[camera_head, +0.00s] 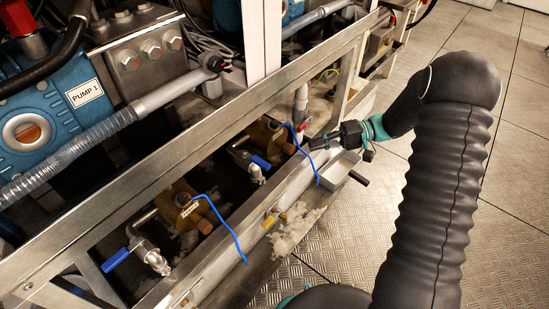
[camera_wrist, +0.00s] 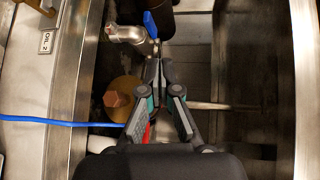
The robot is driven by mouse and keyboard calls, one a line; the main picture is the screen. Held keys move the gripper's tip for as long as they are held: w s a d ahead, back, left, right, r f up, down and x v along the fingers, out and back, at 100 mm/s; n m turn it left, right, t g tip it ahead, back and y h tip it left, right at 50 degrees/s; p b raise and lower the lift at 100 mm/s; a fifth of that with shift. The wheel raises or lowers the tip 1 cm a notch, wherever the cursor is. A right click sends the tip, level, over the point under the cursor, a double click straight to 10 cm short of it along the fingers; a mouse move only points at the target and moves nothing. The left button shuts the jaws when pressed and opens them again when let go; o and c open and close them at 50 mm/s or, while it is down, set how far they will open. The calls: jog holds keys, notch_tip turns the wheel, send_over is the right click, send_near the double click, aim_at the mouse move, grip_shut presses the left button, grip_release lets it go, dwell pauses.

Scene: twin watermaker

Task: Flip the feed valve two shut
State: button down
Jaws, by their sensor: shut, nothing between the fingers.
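In the head view, one valve with a blue lever (camera_head: 116,260) sits at the lower left of the metal frame. Another valve with a blue lever (camera_head: 260,162) sits further back, left of my gripper (camera_head: 312,145). My gripper reaches over the frame's lower rail with its fingers together and empty. In the wrist view, a silver valve (camera_wrist: 126,33) with an upright blue lever (camera_wrist: 150,24) lies just beyond my gripper's tips (camera_wrist: 158,66). The tips look close below the lever; I cannot tell whether they touch. No label naming feed valve two is readable.
Brass blocks (camera_head: 184,207) with blue tubes (camera_head: 226,226) stand inside the frame. A plate reading roughly "OIL 2" (camera_wrist: 46,42) is at left. The tiled floor (camera_head: 510,190) is clear.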

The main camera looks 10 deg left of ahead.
jog(key=w+f+y, duration=0.1)
jog(key=f, duration=0.1)
jog(key=w+f+y, duration=0.1)
jog(key=w+f, duration=0.1)
jog(key=shift+d+f+t, duration=0.15)
jog(key=shift+f+t, duration=0.15)
jog(key=shift+t, duration=0.1)
send_near(261, 159)
jog(key=w+a, duration=0.2)
jog(key=a, duration=0.2)
jog(key=shift+s+a+f, duration=0.2)
jog(key=shift+s+a, duration=0.25)
jog(key=shift+s, duration=0.3)
jog(key=shift+s+a+f, duration=0.2)
jog(key=shift+s+a, duration=0.3)
jog(key=shift+s, duration=0.25)
jog(key=shift+s+a, duration=0.15)
